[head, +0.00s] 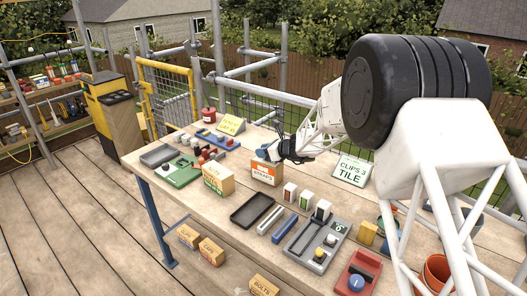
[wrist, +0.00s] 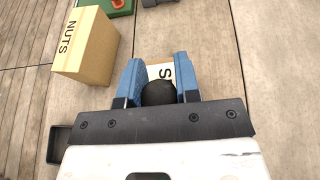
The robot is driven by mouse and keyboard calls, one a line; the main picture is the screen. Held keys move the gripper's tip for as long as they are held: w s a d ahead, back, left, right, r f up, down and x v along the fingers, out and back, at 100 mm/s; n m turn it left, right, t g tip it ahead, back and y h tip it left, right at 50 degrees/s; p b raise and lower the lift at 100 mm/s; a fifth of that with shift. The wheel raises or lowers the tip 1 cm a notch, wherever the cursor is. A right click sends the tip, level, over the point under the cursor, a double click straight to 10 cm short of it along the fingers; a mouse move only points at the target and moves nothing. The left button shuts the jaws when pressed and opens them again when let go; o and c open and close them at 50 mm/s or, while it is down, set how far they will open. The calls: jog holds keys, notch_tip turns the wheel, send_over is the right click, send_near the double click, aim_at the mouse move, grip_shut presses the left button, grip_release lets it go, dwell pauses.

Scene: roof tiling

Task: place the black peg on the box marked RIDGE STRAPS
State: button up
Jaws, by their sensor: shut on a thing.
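The RIDGE STRAPS box (head: 265,174), tan with an orange and white label, stands on the workbench in the head view. My gripper (head: 274,152) is right at the top of it there. In the wrist view my blue-fingered gripper (wrist: 158,88) is shut on the black peg (wrist: 158,94), whose dark rounded end shows between the fingers. Part of the box (wrist: 160,71), with a letter S, shows just beyond the peg. I cannot tell whether the peg touches the box. The peg cannot be made out clearly in the head view.
A NUTS box (wrist: 88,45) stands left of my gripper in the wrist view. Small cartons stand in front of the sign.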

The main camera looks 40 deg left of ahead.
jog(key=o, duration=0.9)
jog(key=shift+r, duration=0.15)
jog(key=shift+d+r, duration=0.2)
jog(key=shift+d, duration=0.3)
jog(key=s+v, duration=0.1)
jog(key=v, duration=1)
jog(key=shift+w, duration=0.5)
